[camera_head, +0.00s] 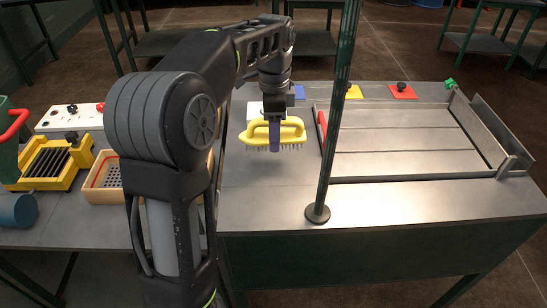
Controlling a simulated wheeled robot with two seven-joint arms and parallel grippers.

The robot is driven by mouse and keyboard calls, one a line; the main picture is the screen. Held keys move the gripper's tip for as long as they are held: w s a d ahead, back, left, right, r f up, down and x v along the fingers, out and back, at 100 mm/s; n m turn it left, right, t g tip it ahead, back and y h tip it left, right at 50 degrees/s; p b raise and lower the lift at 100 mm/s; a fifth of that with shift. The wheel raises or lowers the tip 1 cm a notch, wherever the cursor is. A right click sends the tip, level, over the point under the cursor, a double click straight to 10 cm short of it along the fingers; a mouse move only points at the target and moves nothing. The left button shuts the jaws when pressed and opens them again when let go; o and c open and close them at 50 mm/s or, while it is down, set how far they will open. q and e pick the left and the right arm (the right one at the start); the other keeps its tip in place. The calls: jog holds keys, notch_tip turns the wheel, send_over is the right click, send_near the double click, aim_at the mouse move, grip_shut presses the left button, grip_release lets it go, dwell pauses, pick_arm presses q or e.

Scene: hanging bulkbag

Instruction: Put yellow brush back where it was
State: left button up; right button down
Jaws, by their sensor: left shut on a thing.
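The yellow brush (290,131) has a looped handle and dark bristles that point down. It is over the left part of the metal table (262,190). My left gripper (275,133) comes down from above and is shut on the brush, with a finger in front of the handle. I cannot tell whether the bristles touch the table top. My right gripper does not show.
A dark green post (338,110) stands on the table right of the brush. A red bar (321,126) lies between them. A tray with raised edges (410,140) fills the right side. At left are a yellow box (45,165) and a wooden box (100,192).

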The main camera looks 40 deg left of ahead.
pick_arm(q)
jog(key=shift+f, duration=1.45)
jog(key=shift+f, duration=1.85)
jog(key=shift+f, duration=0.15)
jog(key=o, duration=1.4)
jog(key=shift+o, duration=0.2)
